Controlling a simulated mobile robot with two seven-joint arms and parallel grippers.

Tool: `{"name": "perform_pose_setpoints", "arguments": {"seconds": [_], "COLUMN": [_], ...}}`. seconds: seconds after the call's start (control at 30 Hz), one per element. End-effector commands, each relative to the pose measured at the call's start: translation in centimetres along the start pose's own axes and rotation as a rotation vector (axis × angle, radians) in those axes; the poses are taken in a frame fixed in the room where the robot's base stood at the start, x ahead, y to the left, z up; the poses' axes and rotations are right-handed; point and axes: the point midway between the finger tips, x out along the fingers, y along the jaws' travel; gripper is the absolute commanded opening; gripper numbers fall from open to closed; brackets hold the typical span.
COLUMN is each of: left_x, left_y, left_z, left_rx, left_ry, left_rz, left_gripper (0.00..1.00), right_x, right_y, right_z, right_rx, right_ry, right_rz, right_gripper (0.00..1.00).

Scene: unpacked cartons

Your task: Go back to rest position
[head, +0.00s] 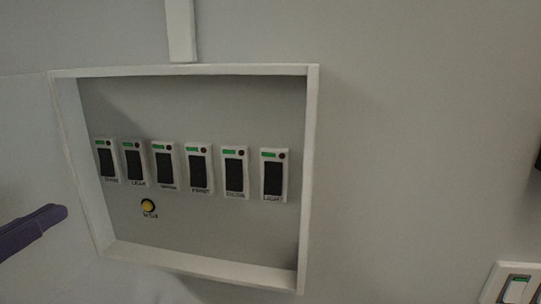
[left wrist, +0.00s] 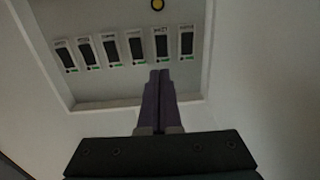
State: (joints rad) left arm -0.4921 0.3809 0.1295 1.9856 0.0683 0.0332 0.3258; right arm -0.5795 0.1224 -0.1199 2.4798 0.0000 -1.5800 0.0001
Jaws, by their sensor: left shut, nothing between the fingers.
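My left gripper (head: 50,216) comes in from the left edge of the head view, with purple fingers. In the left wrist view its two fingers (left wrist: 160,82) lie together, shut, with nothing between them. They point toward the switch panel (head: 240,255), a white-framed recess in the wall that also shows in the left wrist view (left wrist: 105,104). In the head view the fingertips are left of the panel's frame and seem apart from it. My right gripper is not in view.
Several dark switches (head: 200,168) with green labels stand in a row in the panel. A yellow button (head: 148,205) sits below them. A white conduit (head: 181,30) runs up from the frame. Another white switch (head: 515,290) is at lower right. The wall between is bare.

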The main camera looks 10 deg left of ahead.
Motion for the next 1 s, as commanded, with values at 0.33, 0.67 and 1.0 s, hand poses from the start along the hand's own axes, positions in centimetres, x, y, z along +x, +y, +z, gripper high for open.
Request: {"name": "perform_pose_setpoints", "arguments": {"seconds": [0.33,0.67,1.0], "left_x": [-6.8,-17.1,-17.2], "left_y": [6.6,10.9,10.8], "left_z": [10.1,9.9,-0.3], "left_rx": [0.047,0.101,0.101], "left_ry": [-0.732,-1.233,-1.228], "left_rz": [-0.023,0.083,0.079], "left_gripper": [0.0,0.0,0.0], "right_x": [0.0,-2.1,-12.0], "right_y": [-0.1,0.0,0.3], "right_z": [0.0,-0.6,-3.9], "right_rx": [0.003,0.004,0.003], "right_ry": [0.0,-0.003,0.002], "right_rz": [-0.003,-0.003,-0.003], "right_gripper": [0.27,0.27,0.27]}}
